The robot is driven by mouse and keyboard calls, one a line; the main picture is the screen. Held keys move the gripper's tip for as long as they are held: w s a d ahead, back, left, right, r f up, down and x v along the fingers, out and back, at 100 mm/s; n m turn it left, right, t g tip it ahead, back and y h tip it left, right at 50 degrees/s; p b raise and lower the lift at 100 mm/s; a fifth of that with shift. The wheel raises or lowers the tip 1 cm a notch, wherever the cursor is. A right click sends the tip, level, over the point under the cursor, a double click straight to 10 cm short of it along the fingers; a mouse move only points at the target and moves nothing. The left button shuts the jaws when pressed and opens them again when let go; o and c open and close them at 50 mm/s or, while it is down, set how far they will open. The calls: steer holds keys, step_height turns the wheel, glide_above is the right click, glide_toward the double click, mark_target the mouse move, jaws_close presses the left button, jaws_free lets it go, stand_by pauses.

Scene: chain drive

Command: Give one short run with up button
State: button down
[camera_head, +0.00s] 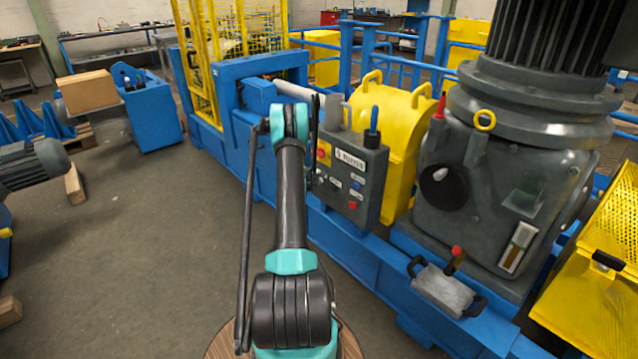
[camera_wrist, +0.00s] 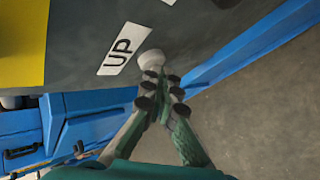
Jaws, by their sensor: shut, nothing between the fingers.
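The grey control box (camera_head: 357,170) stands on the blue machine frame in the head view, with several buttons and white labels on its front. In the wrist view the white "UP" label (camera_wrist: 122,48) lies beside a round white button (camera_wrist: 151,60). My gripper (camera_wrist: 157,80) is shut and empty, its fingertips right at the lower edge of that button. I cannot tell whether they touch or press it. In the head view my arm stands left of the box, and the gripper's tips and the white button are not clearly visible there.
A yellow guard (camera_head: 388,130) stands behind the box, and a large grey motor housing (camera_head: 465,205) stands to its right. A loose grey part with black handles (camera_head: 445,290) sits on the blue frame.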

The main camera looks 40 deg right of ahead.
steer(key=shift+a, duration=0.1)
stand_by(0.7)
steer(key=shift+a, duration=0.85)
steer(key=shift+a, duration=0.1)
steer(key=shift+s+a, duration=0.15)
steer(key=shift+a, duration=1.05)
steer(key=shift+s+a, duration=0.1)
steer(key=shift+a, duration=1.1)
